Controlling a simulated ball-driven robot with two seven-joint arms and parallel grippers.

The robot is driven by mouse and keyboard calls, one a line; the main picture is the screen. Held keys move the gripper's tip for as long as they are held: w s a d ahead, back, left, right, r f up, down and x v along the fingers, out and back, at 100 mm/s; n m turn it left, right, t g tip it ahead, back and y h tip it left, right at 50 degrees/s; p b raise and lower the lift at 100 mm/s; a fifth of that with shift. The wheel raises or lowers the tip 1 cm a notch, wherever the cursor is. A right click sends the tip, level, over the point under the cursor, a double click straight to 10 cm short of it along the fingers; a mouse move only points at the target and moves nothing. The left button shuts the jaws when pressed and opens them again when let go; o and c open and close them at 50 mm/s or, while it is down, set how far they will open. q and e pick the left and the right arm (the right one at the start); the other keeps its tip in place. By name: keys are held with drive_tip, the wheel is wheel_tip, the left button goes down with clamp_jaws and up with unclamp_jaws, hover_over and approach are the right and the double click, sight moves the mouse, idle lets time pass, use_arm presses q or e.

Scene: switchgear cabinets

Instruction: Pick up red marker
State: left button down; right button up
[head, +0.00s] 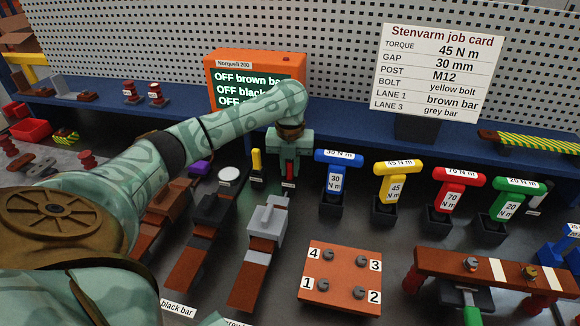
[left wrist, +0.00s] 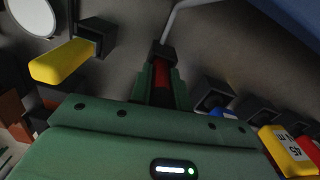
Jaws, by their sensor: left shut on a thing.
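The red marker (head: 290,173) stands upright at the back of the dark bench. My left gripper (head: 289,172) comes down over it from above, with its fingers on both sides of the marker. In the left wrist view the red marker (left wrist: 162,77) lies between the green fingers (left wrist: 160,85), its far end at a small black holder (left wrist: 162,55). The left gripper is shut on the marker. I cannot tell whether the marker is clear of the holder. My right gripper is not in view.
A yellow marker (head: 257,165) stands close on the left, also in the left wrist view (left wrist: 62,62). A blue torque wrench (head: 338,160) stands close on the right, then yellow, red and green ones. Grey switch block (head: 267,220) is in front. The blue shelf runs behind.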

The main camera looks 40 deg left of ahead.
use_arm(q)
wheel_tip(320, 180, up, 18)
drive_tip(key=p, duration=0.8)
